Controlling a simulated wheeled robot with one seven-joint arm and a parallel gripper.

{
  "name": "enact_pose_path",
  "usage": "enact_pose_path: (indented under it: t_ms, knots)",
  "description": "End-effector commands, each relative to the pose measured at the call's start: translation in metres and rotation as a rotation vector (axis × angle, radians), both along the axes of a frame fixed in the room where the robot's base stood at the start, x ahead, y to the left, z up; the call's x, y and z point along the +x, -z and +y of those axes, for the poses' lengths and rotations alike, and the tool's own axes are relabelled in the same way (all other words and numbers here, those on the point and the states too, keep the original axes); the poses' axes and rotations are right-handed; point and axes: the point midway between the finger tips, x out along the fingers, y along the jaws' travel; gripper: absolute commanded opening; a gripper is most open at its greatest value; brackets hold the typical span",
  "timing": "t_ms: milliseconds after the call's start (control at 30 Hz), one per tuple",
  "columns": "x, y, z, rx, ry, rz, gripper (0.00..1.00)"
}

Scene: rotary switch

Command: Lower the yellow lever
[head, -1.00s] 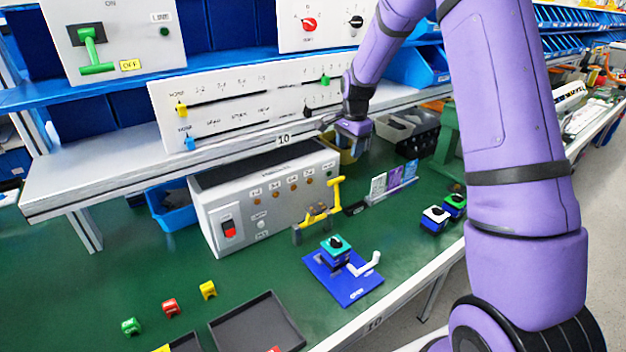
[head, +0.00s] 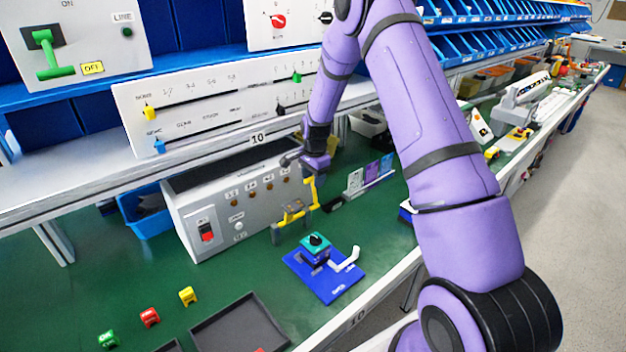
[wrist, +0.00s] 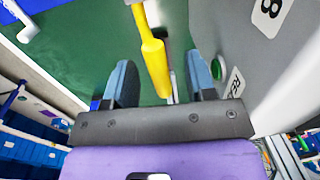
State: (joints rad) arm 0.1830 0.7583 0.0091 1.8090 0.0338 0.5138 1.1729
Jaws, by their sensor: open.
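The yellow lever (head: 312,190) stands raised on its yellow mechanism with grey feet (head: 291,214), on the green bench in front of the grey control box. My gripper (head: 298,161) is at the top of the lever in the head view. In the wrist view, the lever's yellow handle (wrist: 154,55) runs between the two open fingers of my gripper (wrist: 161,60). The fingers look apart from the handle, with a gap on each side.
The grey control box (head: 188,226) stands close behind the lever. A blue plate (head: 322,285) with a white crank lies in front. A shelf with slider panels (head: 187,88) hangs above. Small coloured blocks (head: 149,317) and a dark tray (head: 218,327) lie front left.

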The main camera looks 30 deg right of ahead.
Motion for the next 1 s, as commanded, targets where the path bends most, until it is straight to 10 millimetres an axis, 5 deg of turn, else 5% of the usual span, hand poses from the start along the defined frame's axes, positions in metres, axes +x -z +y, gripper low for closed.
enact_pose_path:
  t_ms: [400, 633, 1000]
  knots:
    - [0.0009, 0.0089, 0.0003, 0.0, 0.0, -0.002, 0.51]
    - [0.0009, 0.0088, 0.0004, 0.0, 0.0, -0.002, 0.03]
    - [-0.0017, 0.0078, -0.0002, 0.006, 0.001, -0.03, 0.0]
